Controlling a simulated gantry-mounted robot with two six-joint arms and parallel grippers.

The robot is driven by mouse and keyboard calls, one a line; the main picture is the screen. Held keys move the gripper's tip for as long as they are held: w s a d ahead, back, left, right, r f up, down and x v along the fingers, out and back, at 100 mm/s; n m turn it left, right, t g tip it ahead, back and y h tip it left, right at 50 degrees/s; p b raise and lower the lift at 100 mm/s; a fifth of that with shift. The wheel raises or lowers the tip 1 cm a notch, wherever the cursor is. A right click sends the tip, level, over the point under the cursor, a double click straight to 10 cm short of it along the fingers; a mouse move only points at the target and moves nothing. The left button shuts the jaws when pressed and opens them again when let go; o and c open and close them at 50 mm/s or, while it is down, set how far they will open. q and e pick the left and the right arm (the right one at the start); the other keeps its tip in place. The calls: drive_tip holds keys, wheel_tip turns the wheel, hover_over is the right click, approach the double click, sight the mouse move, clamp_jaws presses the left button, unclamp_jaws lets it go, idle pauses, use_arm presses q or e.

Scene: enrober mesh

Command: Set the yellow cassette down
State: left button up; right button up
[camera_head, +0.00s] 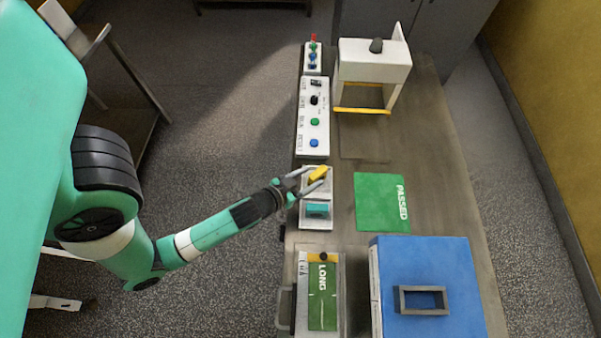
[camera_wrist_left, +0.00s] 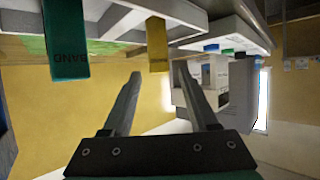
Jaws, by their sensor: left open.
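The yellow cassette (camera_head: 318,173) sits at the far end of a small white holder (camera_head: 316,224). A teal cassette (camera_head: 317,209) lies at the holder's near end. My left gripper (camera_head: 309,181) reaches in from the left, its fingers spread beside the yellow cassette. In the left wrist view, which looks upside down, the yellow cassette (camera_wrist_left: 157,45) shows beyond and between the open fingertips (camera_wrist_left: 158,71). The teal cassette, marked BAND, (camera_wrist_left: 65,40) is left of it there. Whether the fingers touch the yellow cassette is unclear. My right gripper is not in view.
A green PASSED mat (camera_head: 379,202) lies right of the holder. A button panel (camera_head: 312,118) and a white stand (camera_head: 372,62) are farther back. A blue box (camera_head: 455,260) and a green LONG plate (camera_head: 322,300) are nearer. Bare table lies around the mat.

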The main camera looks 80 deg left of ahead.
use_arm(q)
drive_tip(key=v, duration=0.4)
drive_tip(key=shift+s+d+r, duration=0.1)
drive_tip(key=shift+s+r, duration=0.05)
drive_tip(key=shift+s, duration=0.1)
drive_tip(key=w+r+t, duration=0.5)
drive_tip(key=w+r, duration=0.9)
drive_tip(key=r, duration=0.1)
drive_tip(key=w+d+r+m+t+h, duration=0.1)
drive_tip(key=w+d+r+t, duration=0.15)
drive_tip(key=r, duration=0.55)
drive_tip(key=w+d+r+m+t+h, duration=0.15)
drive_tip(key=w+r, duration=0.25)
drive_tip(key=r, duration=0.5)
drive_tip(key=s+d+r+m+t+h, duration=0.1)
drive_tip(key=s+d+r+t+h, duration=0.1)
drive_tip(key=r, duration=0.8)
drive_tip(key=s+d+r+m+t+h, duration=0.2)
drive_tip(key=d+r, duration=0.3)
drive_tip(key=r, duration=0.5)
drive_tip(key=s+d+r+m+t+h, duration=0.1)
drive_tip(key=d+r+t+h, duration=0.1)
drive_tip(key=r, duration=0.8)
drive_tip(key=shift+s+d+t, duration=0.4)
drive_tip(key=shift+d+t, duration=0.3)
drive_tip(key=shift+d, duration=0.2)
